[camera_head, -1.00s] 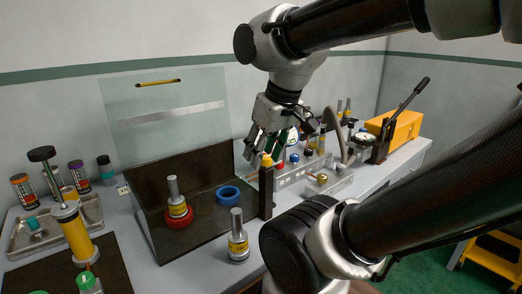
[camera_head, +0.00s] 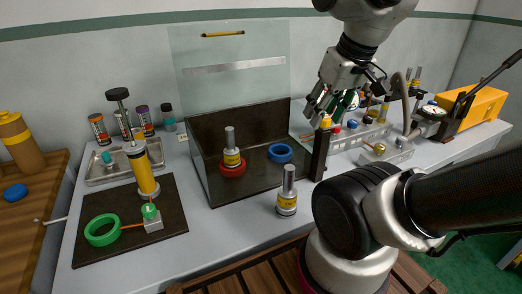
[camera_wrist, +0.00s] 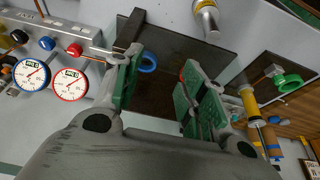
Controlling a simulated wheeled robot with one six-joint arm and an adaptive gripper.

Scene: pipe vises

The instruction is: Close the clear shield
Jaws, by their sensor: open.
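The clear shield (camera_head: 262,68) stands raised and upright behind a dark open box (camera_head: 212,172) on the bench. A yellow handle (camera_head: 223,34) lies along its top edge, with a pale strip below it. In the box are a red ring (camera_head: 232,170) with a grey-and-yellow fitting (camera_head: 231,148) standing in it, and a blue ring (camera_head: 280,153). My gripper (camera_head: 318,112) is open and empty, above the box's right end and right of the shield. In the wrist view, my gripper's green-padded fingers (camera_wrist: 160,92) are spread, with the blue ring (camera_wrist: 147,62) seen between them. The shield is not clear there.
A dark post with a yellow top (camera_head: 321,148) stands at the box's right front corner. A similar fitting (camera_head: 287,195) stands before the box. Right are a rack (camera_head: 375,147) and an orange machine (camera_head: 475,105); left are a tray (camera_head: 105,172) and dark mat (camera_head: 98,215).

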